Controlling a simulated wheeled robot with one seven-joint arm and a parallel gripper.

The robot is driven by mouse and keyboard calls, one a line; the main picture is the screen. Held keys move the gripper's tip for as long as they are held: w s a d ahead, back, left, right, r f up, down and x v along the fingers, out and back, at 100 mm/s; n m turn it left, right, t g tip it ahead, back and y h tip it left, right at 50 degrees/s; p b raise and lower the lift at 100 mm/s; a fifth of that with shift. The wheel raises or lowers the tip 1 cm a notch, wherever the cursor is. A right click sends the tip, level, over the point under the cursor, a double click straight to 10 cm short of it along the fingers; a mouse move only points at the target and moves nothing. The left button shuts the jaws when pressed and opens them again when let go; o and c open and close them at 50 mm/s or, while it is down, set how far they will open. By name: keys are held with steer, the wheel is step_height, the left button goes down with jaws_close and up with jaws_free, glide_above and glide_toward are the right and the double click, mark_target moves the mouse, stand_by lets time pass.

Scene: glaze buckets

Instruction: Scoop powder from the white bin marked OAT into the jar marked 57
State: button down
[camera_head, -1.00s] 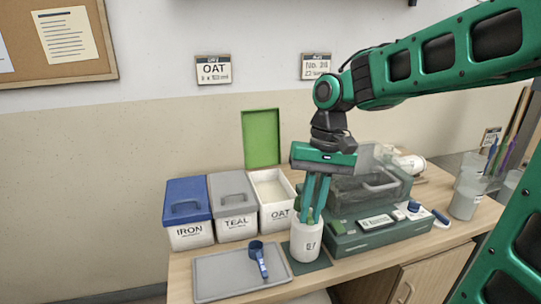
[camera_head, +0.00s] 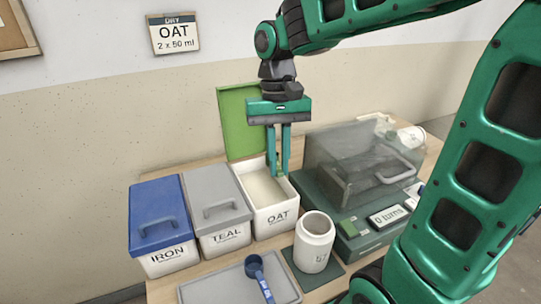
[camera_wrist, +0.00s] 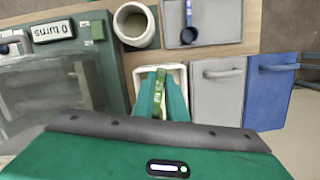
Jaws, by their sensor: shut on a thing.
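The white bin marked OAT (camera_head: 275,222) stands open, its green lid (camera_head: 240,120) raised behind it, with pale powder (camera_head: 262,188) inside. My gripper (camera_head: 279,172) points down over the bin's right side. It is shut on a green scoop, mostly hidden by the fingers in the head view; its green handle (camera_wrist: 159,88) shows between the fingers in the wrist view. I cannot tell whether the scoop touches powder or holds any. The white jar marked 57 (camera_head: 314,248) stands upright and open on a dark green mat (camera_head: 303,277), in front of the bin's right side.
Closed bins marked TEAL (camera_head: 226,236) and IRON (camera_head: 165,258) stand left of OAT. A blue scoop (camera_head: 256,268) lies on a grey tray (camera_head: 205,291) in front. A green machine with a clear cover (camera_head: 345,150) and a "0 turns" display (camera_head: 390,215) stands right. The wall sign (camera_head: 173,36) reads OAT, 2 x 50 ml.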

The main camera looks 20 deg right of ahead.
steer(key=shift+w+f, duration=1.3)
steer(key=shift+f, duration=1.1)
steer(key=shift+w+f, duration=1.35)
steer(key=shift+f, duration=1)
steer(key=shift+w+f, duration=1.3)
steer(key=shift+f, duration=1.1)
steer(key=shift+a+t, duration=0.1)
steer(key=shift+t, duration=0.2)
steer(key=shift+t+h, duration=0.3)
steer(key=shift+t, duration=0.6)
steer(key=shift+s+r, duration=1.1)
steer(key=shift+r, duration=1)
steer(key=shift+s+r, duration=1.15)
steer(key=shift+r, duration=1)
steer(key=shift+s+r, duration=1.1)
steer(key=shift+r, duration=1)
